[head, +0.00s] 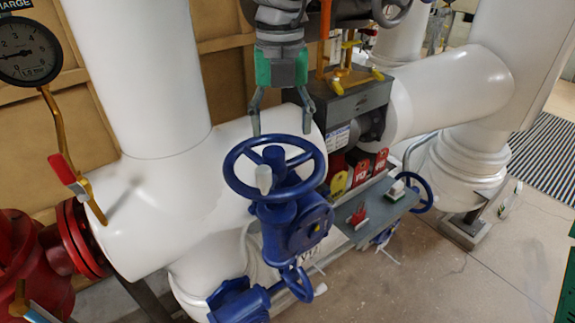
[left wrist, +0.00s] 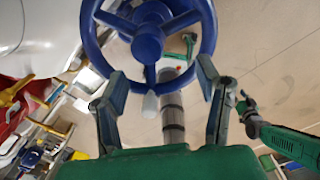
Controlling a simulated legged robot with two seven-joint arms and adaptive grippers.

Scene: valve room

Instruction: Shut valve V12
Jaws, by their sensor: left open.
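A blue handwheel (head: 232,180) tops a blue valve body (head: 298,228) beside a white pipe. My left gripper (head: 281,122) is open and empty, fingers pointing down, over the wheel's far side in the head view. In the left wrist view, the blue wheel (left wrist: 147,42) lies beyond the open fingers (left wrist: 165,85), which appear near its rim; contact cannot be told. A green and dark part, likely my right gripper (left wrist: 246,105), shows at the right there; its jaws are unclear.
A grey shelf (head: 375,212) with red and yellow tags and small items stands right of the valve. Another blue handwheel (head: 418,192) is behind it. White pipes (head: 150,80) flank the left, with a gauge (head: 28,52) and a red flange (head: 85,238).

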